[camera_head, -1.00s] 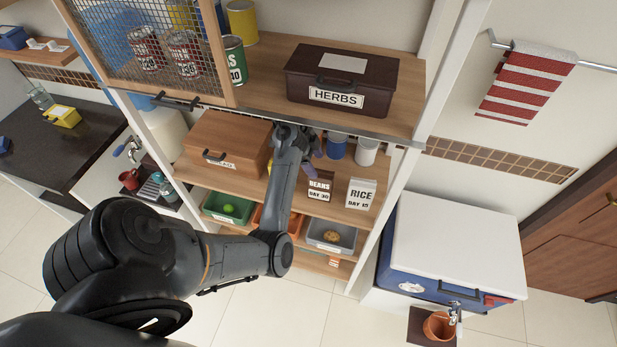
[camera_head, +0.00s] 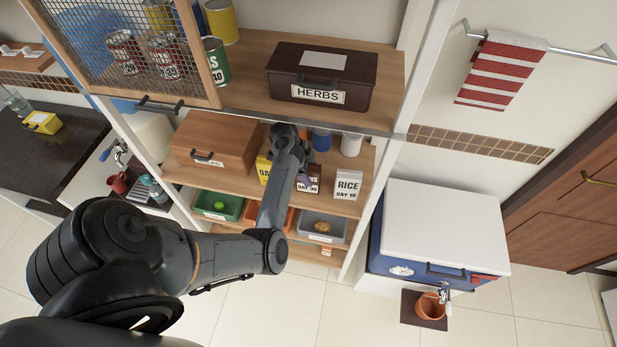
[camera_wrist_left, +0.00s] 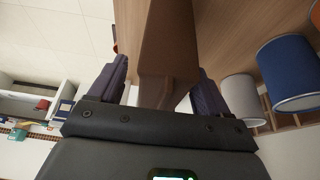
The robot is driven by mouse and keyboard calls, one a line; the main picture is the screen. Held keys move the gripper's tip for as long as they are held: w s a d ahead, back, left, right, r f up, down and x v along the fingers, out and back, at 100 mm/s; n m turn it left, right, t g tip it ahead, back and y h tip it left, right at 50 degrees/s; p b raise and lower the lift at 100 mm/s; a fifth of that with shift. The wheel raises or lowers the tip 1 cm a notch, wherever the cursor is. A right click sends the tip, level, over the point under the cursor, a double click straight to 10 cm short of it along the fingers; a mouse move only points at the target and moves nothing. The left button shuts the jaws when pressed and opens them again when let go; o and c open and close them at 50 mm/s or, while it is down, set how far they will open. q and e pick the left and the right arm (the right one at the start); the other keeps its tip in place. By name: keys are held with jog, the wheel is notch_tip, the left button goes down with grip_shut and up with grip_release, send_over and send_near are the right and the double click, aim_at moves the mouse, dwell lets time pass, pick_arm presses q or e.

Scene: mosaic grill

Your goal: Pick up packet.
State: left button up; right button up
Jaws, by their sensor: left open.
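A dark brown beans packet (camera_head: 313,186) stands on the middle shelf, partly covered by my left gripper (camera_head: 301,172). In the left wrist view a brown packet (camera_wrist_left: 165,45), which looks like the beans one, lies between the two fingers of the left gripper (camera_wrist_left: 155,88). The fingers are open, one on each side of it; I cannot tell whether either touches it. A white rice packet (camera_head: 347,185) stands to the right and a yellow packet (camera_head: 263,169) to the left, partly behind my arm. My right gripper is not in view.
A blue canister (camera_head: 321,141) and a white canister (camera_head: 351,145) stand behind the packets. A wooden box (camera_head: 215,143) is to the left. The upper shelf with the herbs box (camera_head: 320,78) overhangs. Bins, including a grey one (camera_head: 322,227), sit below.

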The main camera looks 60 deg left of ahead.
pick_arm(q)
jog(key=c, duration=1.3)
jog(key=shift+r, duration=0.1)
grip_shut()
jog(key=shift+r, duration=0.1)
